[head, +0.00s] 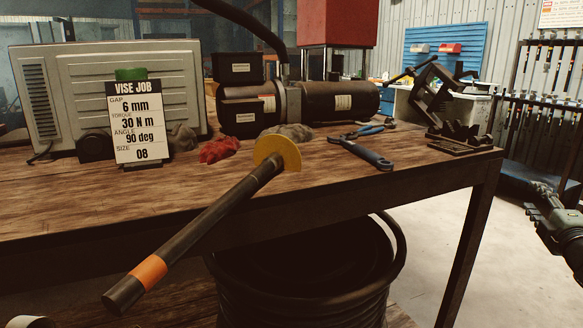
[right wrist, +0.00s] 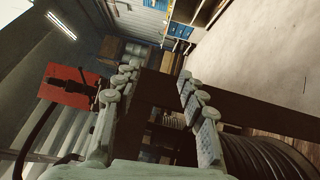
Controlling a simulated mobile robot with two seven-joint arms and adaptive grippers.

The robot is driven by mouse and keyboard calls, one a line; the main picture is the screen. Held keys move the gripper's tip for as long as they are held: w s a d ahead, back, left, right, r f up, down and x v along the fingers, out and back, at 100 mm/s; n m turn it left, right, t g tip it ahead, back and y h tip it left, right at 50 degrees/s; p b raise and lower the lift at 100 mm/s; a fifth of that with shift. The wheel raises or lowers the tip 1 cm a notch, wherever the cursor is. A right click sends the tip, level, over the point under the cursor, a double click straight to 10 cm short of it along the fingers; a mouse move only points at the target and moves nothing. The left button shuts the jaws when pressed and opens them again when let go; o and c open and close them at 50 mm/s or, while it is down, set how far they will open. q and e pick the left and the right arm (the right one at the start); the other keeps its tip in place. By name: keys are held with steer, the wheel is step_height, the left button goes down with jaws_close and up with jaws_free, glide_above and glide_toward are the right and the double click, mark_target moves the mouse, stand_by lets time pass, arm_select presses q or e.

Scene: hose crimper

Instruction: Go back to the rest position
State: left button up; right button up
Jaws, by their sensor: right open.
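My right gripper (head: 537,213) shows at the right edge of the head view, beyond the table's right end and over the floor. It is apart from the table and everything on it. In the right wrist view its two fingers (right wrist: 157,75) stand apart, open, with nothing held between them. My left gripper is not in view.
The wooden workbench (head: 60,205) carries a black motor unit (head: 340,101), blue-handled pliers (head: 366,152), a red rag (head: 220,149) and a "VISE JOB" sign (head: 138,125). A dark bar with an orange band (head: 149,272) crosses its front edge. Coiled black hose (head: 300,290) sits below.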

steer(key=s+d+f+m+g+h, duration=0.5)
steer(key=s+d+f+m+g, duration=0.7)
steer(key=s+f+m+g, duration=0.25)
steer(key=s+a+f+n+y, duration=0.1)
steer(key=s+a+f+y, duration=0.15)
steer(key=a+f, duration=0.7)
steer(key=s+a+f+y, duration=0.1)
steer(key=s+a+f, duration=0.3)
steer(key=a+f, duration=0.5)
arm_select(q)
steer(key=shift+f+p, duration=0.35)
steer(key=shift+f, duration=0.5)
arm_select(e)
steer(key=s+a+f+y, duration=0.1)
steer(key=s+a+f, duration=0.2)
steer(key=s+a, duration=0.2)
steer(key=s+a+f+y, duration=0.2)
steer(key=s+a, duration=0.4)
steer(key=a, duration=0.6)
steer(key=s+a+f+y, duration=0.2)
steer(key=s+a+f, duration=0.2)
steer(key=a, duration=0.4)
steer(key=shift+s+a+g, duration=0.2)
steer(key=shift+s+g, duration=0.15)
steer(key=shift+s, duration=0.4)
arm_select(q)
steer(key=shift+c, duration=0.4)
